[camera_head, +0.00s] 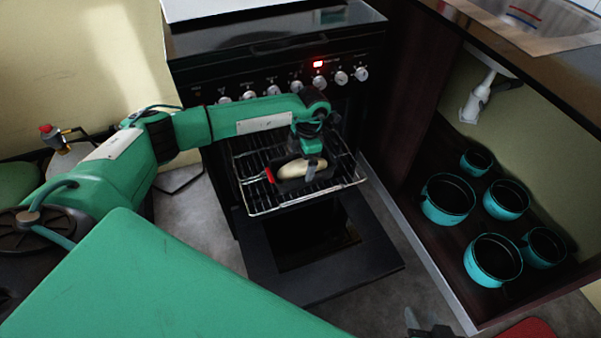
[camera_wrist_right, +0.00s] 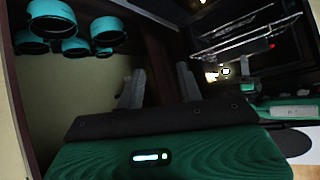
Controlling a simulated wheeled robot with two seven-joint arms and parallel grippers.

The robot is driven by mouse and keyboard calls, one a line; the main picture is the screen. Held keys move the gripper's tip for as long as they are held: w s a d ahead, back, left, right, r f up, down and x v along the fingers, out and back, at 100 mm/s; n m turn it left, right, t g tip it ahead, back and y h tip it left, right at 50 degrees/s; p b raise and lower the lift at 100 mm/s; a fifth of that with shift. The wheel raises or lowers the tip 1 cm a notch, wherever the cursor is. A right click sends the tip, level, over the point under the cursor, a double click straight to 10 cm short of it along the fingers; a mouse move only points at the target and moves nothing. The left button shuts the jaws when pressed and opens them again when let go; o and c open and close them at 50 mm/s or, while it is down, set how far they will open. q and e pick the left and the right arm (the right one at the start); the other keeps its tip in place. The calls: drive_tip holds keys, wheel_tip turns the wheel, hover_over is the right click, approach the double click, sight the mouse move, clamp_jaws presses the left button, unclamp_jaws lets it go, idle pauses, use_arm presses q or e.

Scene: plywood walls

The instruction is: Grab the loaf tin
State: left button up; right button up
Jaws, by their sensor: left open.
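The dark loaf tin (camera_head: 291,186) sits on the pulled-out wire oven rack, with a pale loaf (camera_head: 296,169) in it. A small red part shows at its left end. My left gripper (camera_head: 311,173) reaches down at the tin's right end and is open. It partly hides that end, and I cannot tell whether a finger touches the tin. My right gripper (camera_head: 430,330) shows only partly at the bottom edge of the head view. In the right wrist view its fingers (camera_wrist_right: 160,88) stand apart with nothing between them.
The oven door (camera_head: 375,272) hangs open below the rack (camera_head: 345,180). Several turquoise pots (camera_head: 447,207) stand in the open cabinet at the right. The stove front with knobs (camera_head: 341,78) is behind my left arm.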

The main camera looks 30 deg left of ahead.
sight(299, 171)
use_arm(q)
drive_tip(key=f, duration=0.4)
drive_tip(key=shift+s+a+f+b, duration=0.2)
drive_tip(key=shift+a+f+b, duration=0.05)
drive_tip(key=shift+b, duration=0.05)
drive_tip(key=shift+c, duration=0.4)
drive_tip(key=c, duration=0.7)
drive_tip(key=shift+c, duration=1.2)
drive_tip(key=shift+r, duration=0.15)
